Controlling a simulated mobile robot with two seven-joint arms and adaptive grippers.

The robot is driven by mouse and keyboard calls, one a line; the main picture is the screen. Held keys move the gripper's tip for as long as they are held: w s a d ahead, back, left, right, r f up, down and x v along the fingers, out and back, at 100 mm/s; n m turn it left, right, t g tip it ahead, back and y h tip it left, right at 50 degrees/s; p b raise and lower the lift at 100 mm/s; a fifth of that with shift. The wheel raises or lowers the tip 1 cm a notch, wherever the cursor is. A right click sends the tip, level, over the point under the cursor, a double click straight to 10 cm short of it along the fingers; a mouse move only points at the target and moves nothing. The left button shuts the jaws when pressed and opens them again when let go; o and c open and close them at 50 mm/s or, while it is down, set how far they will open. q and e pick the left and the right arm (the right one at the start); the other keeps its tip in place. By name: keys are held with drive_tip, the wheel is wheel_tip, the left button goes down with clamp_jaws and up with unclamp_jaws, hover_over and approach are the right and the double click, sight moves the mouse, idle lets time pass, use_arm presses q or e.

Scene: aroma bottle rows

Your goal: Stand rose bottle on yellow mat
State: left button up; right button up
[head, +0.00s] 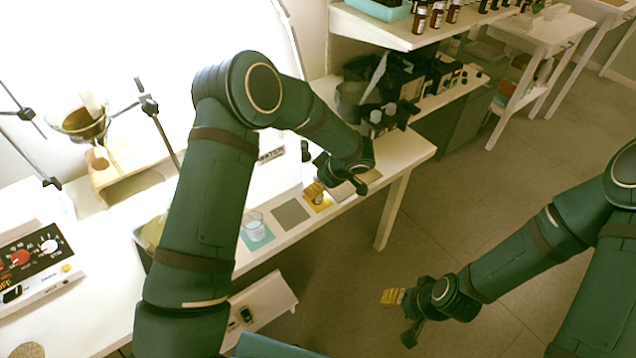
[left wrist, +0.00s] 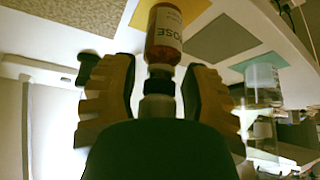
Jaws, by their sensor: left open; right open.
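The rose bottle (left wrist: 165,35), amber with a white label reading "OSE" and a dark cap, stands on the yellow mat (left wrist: 196,8) in the left wrist view. My left gripper (left wrist: 160,95) is open, with its two ribbed fingers on either side of the bottle's cap end and gaps on both sides. In the head view the yellow mat (head: 325,206) lies near the bench's front edge, and my left gripper (head: 316,189) is over it, hiding most of the bottle. My right gripper (head: 397,312) is open and empty, out over the floor.
A grey mat (head: 291,213) and a teal mat (head: 262,243) bearing a glass beaker (head: 254,226) lie left of the yellow mat. A tan mat (head: 368,177) lies to its right. Dark bottles and equipment crowd the shelves beyond. The floor is clear.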

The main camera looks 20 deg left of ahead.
use_arm(q)
drive_tip(key=shift+r+p, duration=0.2)
drive_tip(key=shift+p, duration=0.15)
drive_tip(key=v, duration=1.2)
drive_tip(key=s+f+m+h, duration=0.5)
drive_tip(key=s+f, duration=0.3)
drive_tip(key=s, duration=0.3)
drive_tip(key=s+f+m+h, duration=0.5)
drive_tip(key=s+f+m, duration=0.3)
drive_tip(key=s, duration=0.3)
drive_tip(key=shift+s+d+f+p, duration=0.3)
drive_tip(key=shift+d+p, duration=0.05)
drive_tip(key=shift+p, duration=0.1)
drive_tip(key=shift+a, duration=0.1)
